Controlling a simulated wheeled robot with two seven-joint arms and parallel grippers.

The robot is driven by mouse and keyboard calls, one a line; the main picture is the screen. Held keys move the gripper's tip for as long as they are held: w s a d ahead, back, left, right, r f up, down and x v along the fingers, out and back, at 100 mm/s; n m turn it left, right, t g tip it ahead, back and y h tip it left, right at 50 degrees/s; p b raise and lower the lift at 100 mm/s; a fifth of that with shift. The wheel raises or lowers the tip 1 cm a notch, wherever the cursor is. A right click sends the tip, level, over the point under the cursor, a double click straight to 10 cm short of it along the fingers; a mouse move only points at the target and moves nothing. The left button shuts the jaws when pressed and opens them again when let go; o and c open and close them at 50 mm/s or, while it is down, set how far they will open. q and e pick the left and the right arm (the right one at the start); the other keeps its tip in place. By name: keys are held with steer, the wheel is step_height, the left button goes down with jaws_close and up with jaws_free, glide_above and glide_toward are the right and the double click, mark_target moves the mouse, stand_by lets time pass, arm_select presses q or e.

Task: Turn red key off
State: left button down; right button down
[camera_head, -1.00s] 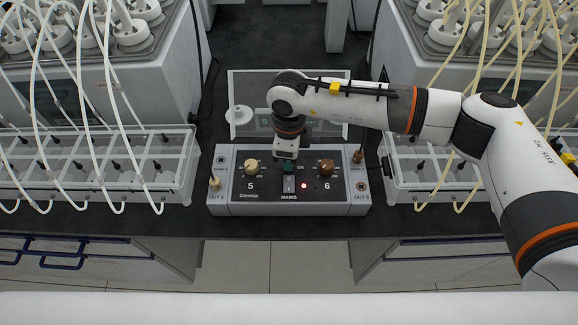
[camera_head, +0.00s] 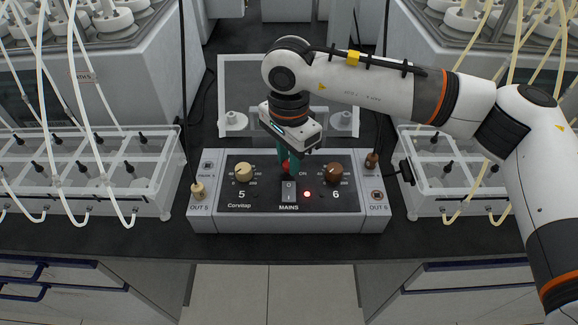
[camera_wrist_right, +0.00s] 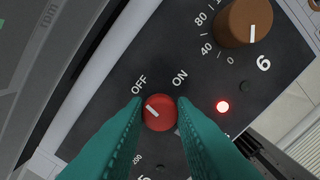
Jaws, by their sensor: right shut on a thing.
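The red key (camera_head: 286,167) is a round red knob on the black panel of the grey control box (camera_head: 204,212), above the mains switch. In the wrist view the red key (camera_wrist_right: 158,113) has a white mark pointing up-left, on the OFF side of the printed OFF and ON labels. My right gripper (camera_head: 289,170) points down at it, its teal fingers one on each side. In the wrist view my right gripper (camera_wrist_right: 158,116) is shut on the red key; the fingers partly hide the panel. My left gripper is not in view.
A cream knob (camera_head: 243,172) and a brown knob (camera_head: 333,173) flank the key. The mains switch (camera_head: 289,191) sits below it, beside a lit red lamp (camera_head: 307,194). Racks with tubes (camera_head: 80,170) stand on both sides.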

steer(key=shift+n+b, duration=0.5)
steer(key=c, duration=2.2)
jaws_free()
steer(key=shift+r, duration=0.1)
steer(key=c, duration=1.2)
jaws_free()
step_height(320, 180, up, 12)
steer(key=b, duration=0.1)
